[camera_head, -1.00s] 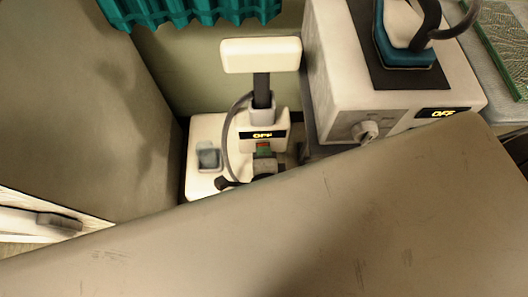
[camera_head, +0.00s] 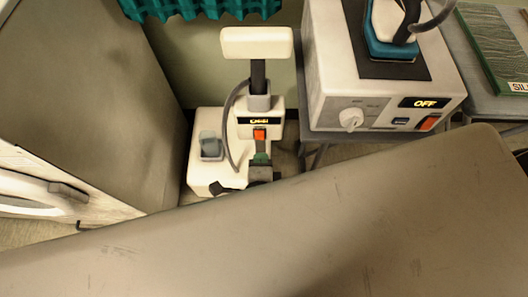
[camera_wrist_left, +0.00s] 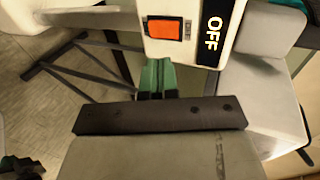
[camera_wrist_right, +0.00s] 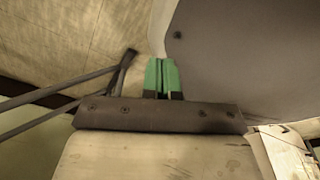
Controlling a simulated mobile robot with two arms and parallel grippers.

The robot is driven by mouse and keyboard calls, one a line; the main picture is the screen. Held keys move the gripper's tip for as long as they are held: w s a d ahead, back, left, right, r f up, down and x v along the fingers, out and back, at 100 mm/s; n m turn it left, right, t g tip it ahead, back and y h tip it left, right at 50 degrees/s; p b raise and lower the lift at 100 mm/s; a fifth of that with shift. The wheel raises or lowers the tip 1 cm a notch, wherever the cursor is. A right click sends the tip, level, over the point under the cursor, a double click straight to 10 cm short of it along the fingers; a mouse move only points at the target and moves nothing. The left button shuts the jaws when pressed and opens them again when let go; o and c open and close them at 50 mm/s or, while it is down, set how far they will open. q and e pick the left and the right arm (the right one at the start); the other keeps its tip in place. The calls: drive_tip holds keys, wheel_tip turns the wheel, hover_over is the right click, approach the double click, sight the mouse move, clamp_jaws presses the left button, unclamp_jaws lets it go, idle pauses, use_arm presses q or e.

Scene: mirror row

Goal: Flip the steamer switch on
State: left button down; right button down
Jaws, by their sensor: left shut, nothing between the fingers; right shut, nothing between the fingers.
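The white garment steamer (camera_head: 206,172) stands on the floor between a tall panel and a small table. Its orange switch (camera_head: 260,134) is on the front, below a dark display (camera_head: 259,121) that is blurred in the head view. In the left wrist view the switch (camera_wrist_left: 165,29) is lit orange and the display (camera_wrist_left: 211,32) beside it reads OFF. My left gripper (camera_head: 261,158) is shut and empty, its green fingertips just below the switch; contact cannot be told. My right gripper (camera_wrist_right: 161,72) is shut and empty, seen only in the right wrist view, beside a grey surface.
A large tan board (camera_head: 300,240) crosses the foreground and hides part of my left arm. A white iron station (camera_head: 340,90) with its own OFF display and orange switch stands on the table to the right. A white appliance (camera_head: 50,190) is at left.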

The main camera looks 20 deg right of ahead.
use_arm(q)
drive_tip(key=v, duration=0.6)
drive_tip(key=shift+s+a+r, duration=0.2)
drive_tip(key=shift+s+a, duration=0.05)
drive_tip(key=shift+a, duration=0.05)
use_arm(e)
drive_tip(key=shift+w+a+r, duration=0.1)
drive_tip(key=shift+w+r, duration=0.1)
drive_tip(key=shift+w, duration=0.05)
